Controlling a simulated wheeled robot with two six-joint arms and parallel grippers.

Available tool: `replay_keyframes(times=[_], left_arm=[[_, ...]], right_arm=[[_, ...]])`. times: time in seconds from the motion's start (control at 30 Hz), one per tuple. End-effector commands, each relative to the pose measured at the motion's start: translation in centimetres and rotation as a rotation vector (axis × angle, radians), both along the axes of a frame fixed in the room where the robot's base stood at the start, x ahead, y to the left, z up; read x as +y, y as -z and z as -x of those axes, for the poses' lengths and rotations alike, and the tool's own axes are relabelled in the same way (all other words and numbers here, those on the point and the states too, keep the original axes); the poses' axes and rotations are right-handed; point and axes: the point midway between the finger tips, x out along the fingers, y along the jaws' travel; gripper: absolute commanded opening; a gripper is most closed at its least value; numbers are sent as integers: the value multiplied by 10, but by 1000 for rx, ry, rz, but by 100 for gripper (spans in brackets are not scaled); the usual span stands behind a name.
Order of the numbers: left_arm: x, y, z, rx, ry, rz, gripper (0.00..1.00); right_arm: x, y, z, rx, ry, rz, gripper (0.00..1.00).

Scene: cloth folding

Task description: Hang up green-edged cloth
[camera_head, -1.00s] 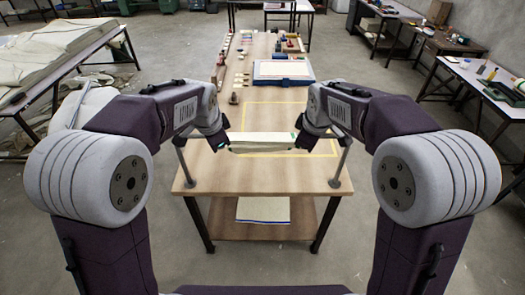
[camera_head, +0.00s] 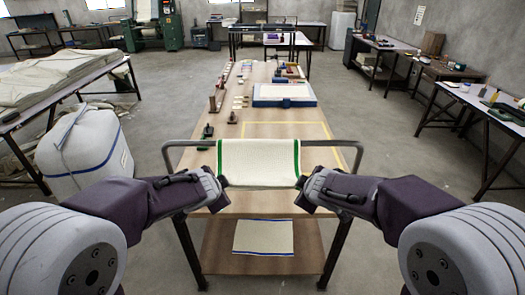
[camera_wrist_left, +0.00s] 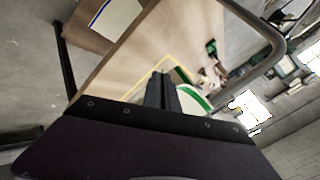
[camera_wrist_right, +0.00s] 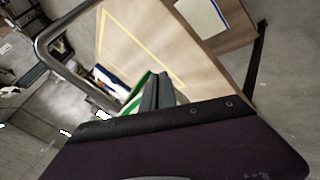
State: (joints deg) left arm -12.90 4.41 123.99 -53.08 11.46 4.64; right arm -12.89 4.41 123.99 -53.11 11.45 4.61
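The cream cloth with green side edges (camera_head: 258,163) lies over the grey rail (camera_head: 325,143) in the head view. Its near part comes down on my side, and the bar under it is hidden. My left gripper (camera_head: 222,182) is at the near left corner, and my right gripper (camera_head: 301,184) is at the near right corner. In the left wrist view the fingers (camera_wrist_left: 161,78) are together, with the cloth (camera_wrist_left: 189,103) right beside them. In the right wrist view the fingers (camera_wrist_right: 157,78) are also together against the cloth (camera_wrist_right: 133,104). Both appear closed on its corners.
The rail stands at the table (camera_head: 200,153). A yellow outline (camera_head: 290,123) marks the tabletop behind it. A blue-framed tray (camera_head: 284,102) and several small items are farther back. A white cloth with blue edges (camera_head: 263,238) lies on the lower shelf.

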Motion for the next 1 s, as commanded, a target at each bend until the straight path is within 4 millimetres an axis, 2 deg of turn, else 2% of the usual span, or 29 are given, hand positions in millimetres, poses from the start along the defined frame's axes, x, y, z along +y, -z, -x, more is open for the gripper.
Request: replay_keyframes(times=[0.03, 0.37, 0.4, 0.5, 0.53, 1.0], left_arm=[[3, 5, 1, 0, -6, -5, 0], [2, 6, 1, -6, -7, -2, 0], [2, 6, 1, -6, -7, -2, 5], [2, 6, 1, -6, -6, -2, 33], [2, 6, 1, -7, -5, -1, 36], [0, 5, 0, -9, -1, 2, 36]], right_arm=[[-3, 5, 1, -1, 7, 4, 0], [-2, 6, 1, -7, 8, 0, 0], [-2, 6, 1, -7, 8, 0, 5], [-2, 6, 1, -7, 8, 0, 32], [-2, 5, 1, -8, 7, 0, 36], [0, 5, 0, -9, 2, -2, 36]])
